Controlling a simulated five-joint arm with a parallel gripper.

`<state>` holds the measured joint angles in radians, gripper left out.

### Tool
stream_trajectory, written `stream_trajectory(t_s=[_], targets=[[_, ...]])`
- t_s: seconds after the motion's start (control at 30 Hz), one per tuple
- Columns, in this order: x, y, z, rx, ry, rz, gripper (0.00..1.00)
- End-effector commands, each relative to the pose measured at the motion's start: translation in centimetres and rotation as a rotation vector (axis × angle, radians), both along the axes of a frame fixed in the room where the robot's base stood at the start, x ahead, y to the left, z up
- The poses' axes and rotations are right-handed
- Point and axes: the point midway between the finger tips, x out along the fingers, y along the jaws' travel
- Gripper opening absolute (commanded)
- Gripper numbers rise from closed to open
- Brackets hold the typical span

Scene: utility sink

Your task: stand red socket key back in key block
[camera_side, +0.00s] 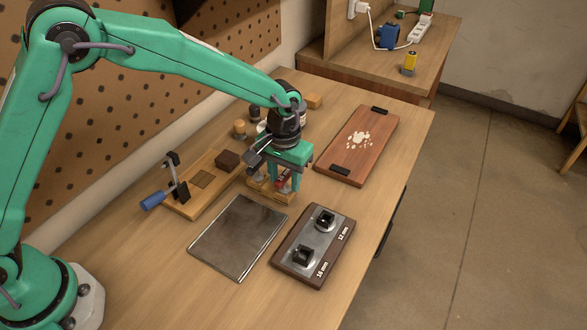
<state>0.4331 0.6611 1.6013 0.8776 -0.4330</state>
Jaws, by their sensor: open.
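My gripper (283,184) points down over a small light-wood block (257,188) near the middle of the table. A small red piece (281,181), which looks like the red socket key, shows between the fingers, right at the block. The fingers hide most of it, so I cannot tell whether it stands in the block or touches a finger. The wooden block seems to be the key block and is partly hidden by the gripper.
A wooden tray with a blue-handled clamp (153,201) stands left. A reddish cutting board (370,125) lies right.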

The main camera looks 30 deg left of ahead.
Motion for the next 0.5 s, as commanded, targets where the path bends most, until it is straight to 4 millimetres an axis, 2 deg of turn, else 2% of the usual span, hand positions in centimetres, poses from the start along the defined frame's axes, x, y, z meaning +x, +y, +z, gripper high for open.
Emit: stream_trajectory(t_s=[0.5], targets=[[0.0, 0.0, 6.1, -0.001, -0.001, 0.0, 0.41]])
